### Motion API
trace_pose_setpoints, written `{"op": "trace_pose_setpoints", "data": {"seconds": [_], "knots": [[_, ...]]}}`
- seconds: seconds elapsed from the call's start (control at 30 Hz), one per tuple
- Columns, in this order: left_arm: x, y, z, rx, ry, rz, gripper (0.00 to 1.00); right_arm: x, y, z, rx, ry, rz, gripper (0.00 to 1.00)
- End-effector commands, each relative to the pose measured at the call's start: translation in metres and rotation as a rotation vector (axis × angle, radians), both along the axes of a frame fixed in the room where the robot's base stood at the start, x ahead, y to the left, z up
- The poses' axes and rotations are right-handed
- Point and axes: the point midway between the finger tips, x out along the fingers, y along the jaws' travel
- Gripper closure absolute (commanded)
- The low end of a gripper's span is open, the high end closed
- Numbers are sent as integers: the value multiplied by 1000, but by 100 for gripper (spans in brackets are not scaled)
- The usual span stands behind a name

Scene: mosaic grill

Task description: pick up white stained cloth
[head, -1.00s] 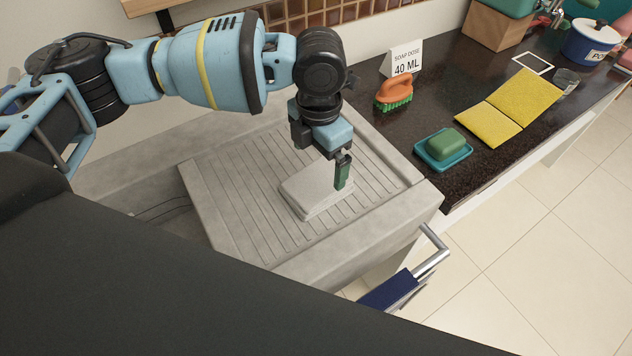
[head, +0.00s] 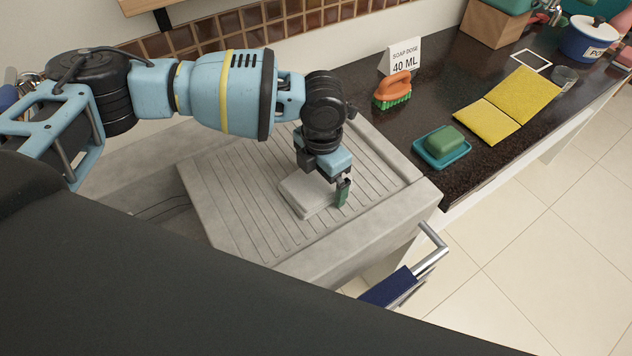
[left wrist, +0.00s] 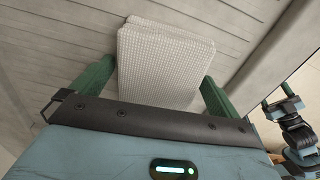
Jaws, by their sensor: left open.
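The white cloth (head: 299,200) is a folded, flat, pale stack on the ribbed grey drainboard. In the left wrist view, the cloth (left wrist: 165,58) shows a waffle weave and fills the space between my fingers. I cannot make out a stain. My left gripper (head: 326,194) is low over the cloth, pointing down. In the left wrist view, its green fingers stand apart on either side of the cloth, open. One finger is hidden in the head view. Part of another arm, apparently my right one, shows small at the right edge of the left wrist view.
The ribbed drainboard (head: 240,205) is otherwise clear. On the dark counter to the right are an orange brush (head: 393,88), a soap dose card (head: 402,56), green soap (head: 445,139) on a teal dish, yellow cloths (head: 508,105) and a blue pot (head: 588,42). A metal handle (head: 432,255) juts out in front.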

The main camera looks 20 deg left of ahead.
Motion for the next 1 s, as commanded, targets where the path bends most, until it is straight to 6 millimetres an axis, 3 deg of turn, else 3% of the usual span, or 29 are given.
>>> {"op": "trace_pose_setpoints", "data": {"seconds": [0.03,0.3,0.67,0.97,1.0], "knots": [[0,0,0,0,0,0,0,0,0,0,0,0,0,31],[0,0,0,0,0,0,35,1,0,0,0,-1,1,31],[0,0,4,-2,-1,0,36,0,-2,-1,-5,1,7,31],[1,-1,39,-2,-2,-1,36,-3,-2,-4,-6,8,7,31],[-2,-13,35,-3,2,-8,36,-5,-2,-7,-6,13,8,31]]}}
